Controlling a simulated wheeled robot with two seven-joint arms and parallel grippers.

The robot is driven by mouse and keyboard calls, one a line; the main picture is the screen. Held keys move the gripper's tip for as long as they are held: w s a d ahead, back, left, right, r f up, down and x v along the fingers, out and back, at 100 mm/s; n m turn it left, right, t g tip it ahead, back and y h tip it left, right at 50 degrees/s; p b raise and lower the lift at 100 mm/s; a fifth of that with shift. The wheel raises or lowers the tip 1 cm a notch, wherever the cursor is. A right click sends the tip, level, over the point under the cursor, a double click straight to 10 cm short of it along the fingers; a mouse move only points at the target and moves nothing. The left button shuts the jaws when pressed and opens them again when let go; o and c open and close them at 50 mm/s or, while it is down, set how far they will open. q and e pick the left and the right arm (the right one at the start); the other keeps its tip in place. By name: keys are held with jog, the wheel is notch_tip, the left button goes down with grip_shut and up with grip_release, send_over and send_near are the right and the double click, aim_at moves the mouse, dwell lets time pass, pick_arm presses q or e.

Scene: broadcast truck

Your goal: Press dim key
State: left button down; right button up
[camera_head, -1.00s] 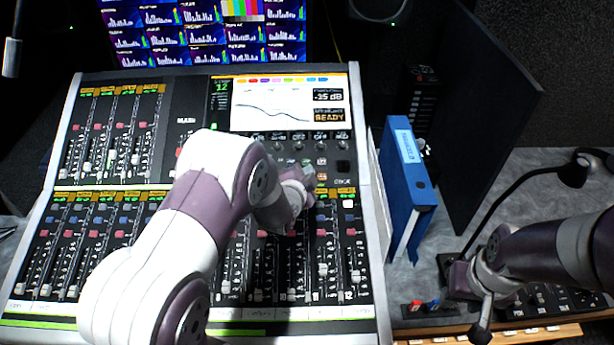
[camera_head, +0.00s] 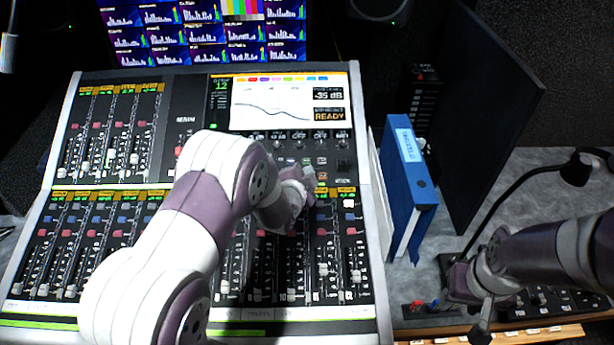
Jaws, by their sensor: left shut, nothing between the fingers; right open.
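The mixing console (camera_head: 376,250) fills the left and middle. A small cluster of keys (camera_head: 321,161) lies below its screen, with an orange key (camera_head: 321,176) at its lower end. I cannot read which one is the dim key, and part of the panel is hidden behind my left arm. My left gripper (camera_head: 297,208) is shut and empty, over the upper end of the lower faders, just below and left of the orange key. I cannot tell whether it touches the panel. My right gripper (camera_head: 482,312) is open and empty at the lower right, above the side desk.
The console screen (camera_head: 270,103) shows a curve and the word READY. A small box with red and blue buttons (camera_head: 425,306), a keypad panel (camera_head: 540,303) and a thin bent lamp (camera_head: 515,180) are near my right arm.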

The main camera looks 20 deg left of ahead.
pick_arm(q)
jog(key=shift+w+f+b, duration=0.15)
jog(key=shift+f+b, duration=0.25)
jog(key=shift+b, duration=0.1)
dwell(0.3)
jog(key=shift+s+r+p, duration=0.35)
jog(key=shift+r+p, duration=0.45)
jog(key=shift+r, duration=0.05)
notch_tip(320, 180, up, 6)
jog(key=s+p, duration=0.2)
jog(key=p, duration=0.3)
jog(key=shift+s+d+f, duration=0.15)
jog(key=shift+d+f, duration=0.1)
jog(key=shift+d, duration=0.1)
